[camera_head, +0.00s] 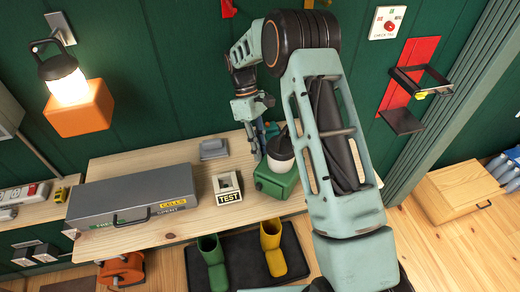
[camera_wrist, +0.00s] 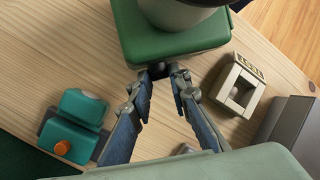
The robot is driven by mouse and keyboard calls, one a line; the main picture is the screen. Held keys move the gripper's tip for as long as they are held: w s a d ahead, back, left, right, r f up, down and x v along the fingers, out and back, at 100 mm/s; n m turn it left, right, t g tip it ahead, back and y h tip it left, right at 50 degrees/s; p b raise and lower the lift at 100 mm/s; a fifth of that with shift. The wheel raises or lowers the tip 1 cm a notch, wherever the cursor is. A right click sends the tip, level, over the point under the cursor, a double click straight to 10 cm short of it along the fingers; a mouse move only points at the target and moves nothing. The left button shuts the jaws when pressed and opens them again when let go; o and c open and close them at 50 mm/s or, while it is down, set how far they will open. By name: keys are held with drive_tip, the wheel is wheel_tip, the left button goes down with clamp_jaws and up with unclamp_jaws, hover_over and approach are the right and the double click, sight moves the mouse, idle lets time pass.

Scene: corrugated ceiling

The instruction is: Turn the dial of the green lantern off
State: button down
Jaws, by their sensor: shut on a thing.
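The green lantern (camera_head: 277,180) stands on the wooden bench, with a pale globe that looks unlit and is partly hidden by my arm. Its green base (camera_wrist: 172,38) fills the top of the wrist view, and the globe is cut off there. A small black dial (camera_wrist: 158,70) sticks out of the base side facing my gripper. My gripper (camera_wrist: 164,76) has its fingertips closed around this dial, one on each side. In the head view, my gripper (camera_head: 258,150) reaches down behind the lantern. The dial is hidden in that view, and its setting cannot be read.
A TEST block (camera_head: 227,187) stands close left of the lantern, with a grey case (camera_head: 130,195) farther left. A teal device with an orange button (camera_wrist: 75,125) lies near my fingers. A lit orange lantern (camera_head: 80,108) hangs on the wall. Boots (camera_head: 213,262) stand below the bench.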

drive_tip(key=c, duration=1.8)
unclamp_jaws()
drive_tip(key=shift+s+b, duration=0.1)
drive_tip(key=shift+b, duration=0.25)
